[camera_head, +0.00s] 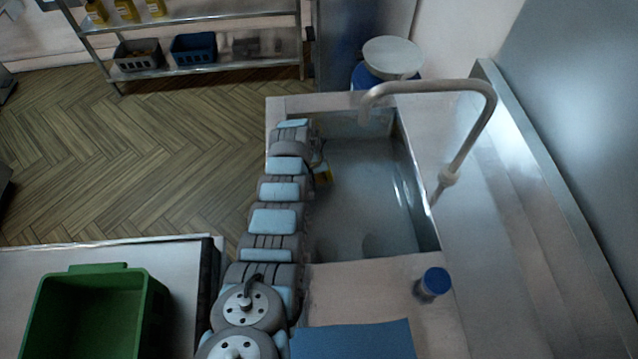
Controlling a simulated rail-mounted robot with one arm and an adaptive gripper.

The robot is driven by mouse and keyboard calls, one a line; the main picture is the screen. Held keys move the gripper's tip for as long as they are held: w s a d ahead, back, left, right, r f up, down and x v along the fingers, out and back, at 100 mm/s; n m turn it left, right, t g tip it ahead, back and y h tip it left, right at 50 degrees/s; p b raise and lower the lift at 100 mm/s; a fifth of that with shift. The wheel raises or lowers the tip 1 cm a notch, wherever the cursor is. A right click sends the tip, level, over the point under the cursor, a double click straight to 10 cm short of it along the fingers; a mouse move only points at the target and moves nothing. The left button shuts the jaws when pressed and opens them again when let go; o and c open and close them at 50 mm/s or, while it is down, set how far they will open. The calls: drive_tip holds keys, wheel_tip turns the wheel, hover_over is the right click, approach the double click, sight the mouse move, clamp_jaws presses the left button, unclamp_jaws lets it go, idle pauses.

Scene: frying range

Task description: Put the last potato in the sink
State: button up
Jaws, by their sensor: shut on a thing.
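The sink (418,200) is a deep pale basin in the middle of the view. My arm runs along its left rim, and my gripper (321,168) shows small and dark inside the left edge of the basin, near its far end. It is shut on a small yellowish thing (323,177), which I take for the potato, though its shape is mostly hidden. Dim darker patches show on the basin floor near the front; I cannot tell whether they are potatoes or shadows.
A curved tap (470,130) arches over the sink from the right. A blue-capped container (433,284) and a blue cloth or board (355,341) are on the front counter. A green crate (95,283) stands at lower left. A shelf (200,68) is at the back.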

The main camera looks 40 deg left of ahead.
drive_tip(key=shift+f, duration=1.1)
drive_tip(key=shift+f+b, duration=0.1)
drive_tip(key=shift+b, duration=0.25)
drive_tip(key=shift+f, duration=0.1)
drive_tip(key=o, duration=1.1)
drive_tip(key=shift+o, duration=0.2)
drive_tip(key=shift+s+a+r+p, duration=0.15)
drive_tip(key=shift+r+p, duration=0.2)
drive_tip(key=shift+r, duration=0.9)
drive_tip(key=shift+s+a+r+p, duration=0.15)
drive_tip(key=shift+r+p, duration=0.2)
drive_tip(key=shift+r, duration=0.85)
drive_tip(key=shift+s+a+r, duration=0.1)
drive_tip(key=shift+s+r, duration=0.1)
drive_tip(key=shift+r, duration=1)
drive_tip(key=shift+s+a+r, duration=0.1)
drive_tip(key=shift+s+r, duration=0.1)
drive_tip(key=shift+r, duration=1.05)
drive_tip(key=shift+s+a+r, duration=0.1)
drive_tip(key=shift+s+r, duration=0.1)
drive_tip(key=shift+r, duration=1)
